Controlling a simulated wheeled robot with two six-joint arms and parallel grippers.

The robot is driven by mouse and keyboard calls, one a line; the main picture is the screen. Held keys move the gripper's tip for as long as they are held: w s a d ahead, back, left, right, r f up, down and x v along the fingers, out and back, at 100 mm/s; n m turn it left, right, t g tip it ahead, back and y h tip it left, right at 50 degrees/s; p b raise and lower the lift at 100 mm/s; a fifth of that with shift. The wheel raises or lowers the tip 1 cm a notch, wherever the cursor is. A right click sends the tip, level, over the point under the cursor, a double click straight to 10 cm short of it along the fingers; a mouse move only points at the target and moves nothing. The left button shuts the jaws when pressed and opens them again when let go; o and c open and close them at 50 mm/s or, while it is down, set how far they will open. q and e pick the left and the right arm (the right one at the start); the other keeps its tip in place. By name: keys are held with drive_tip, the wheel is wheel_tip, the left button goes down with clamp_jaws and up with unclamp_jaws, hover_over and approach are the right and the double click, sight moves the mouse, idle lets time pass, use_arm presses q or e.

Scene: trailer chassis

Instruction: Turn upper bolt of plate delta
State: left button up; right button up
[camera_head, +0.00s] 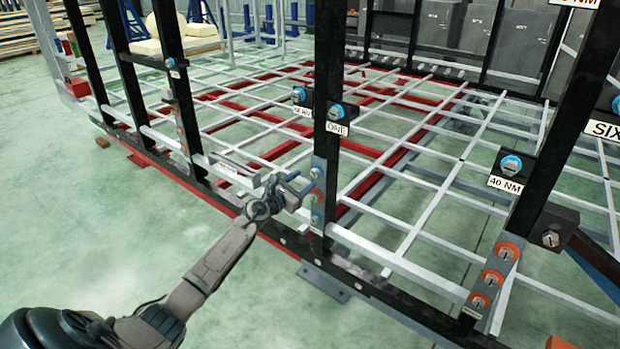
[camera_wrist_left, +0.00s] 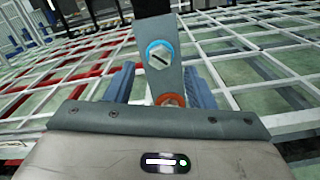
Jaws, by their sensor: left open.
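A grey plate (camera_head: 319,196) with several bolts is fixed to the middle black post. My left gripper (camera_head: 304,184) is open just left of the plate, close to the upper bolts. In the left wrist view, my open fingers (camera_wrist_left: 160,82) stand either side of the plate. The upper bolt (camera_wrist_left: 160,55) shows its blue ring and slot beyond them. An orange-ringed bolt (camera_wrist_left: 170,99) is partly hidden by my gripper body. My right gripper is not seen.
Black posts (camera_head: 555,120) rise from the frame's dark front rail (camera_head: 378,288). A second plate with orange-ringed bolts (camera_head: 492,277) is at right. Boxes with blue-ringed knobs (camera_head: 336,113) and a "40 NM" label (camera_head: 505,184) sit on posts. The near left floor is clear.

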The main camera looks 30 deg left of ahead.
sight(314, 173)
use_arm(q)
drive_tip(key=shift+w+d+b, duration=0.2)
drive_tip(key=shift+w+b, duration=0.1)
drive_tip(key=shift+w, duration=1.9)
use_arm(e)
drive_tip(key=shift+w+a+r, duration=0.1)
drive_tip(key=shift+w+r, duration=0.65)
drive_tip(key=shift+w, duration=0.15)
use_arm(q)
drive_tip(key=c, duration=1)
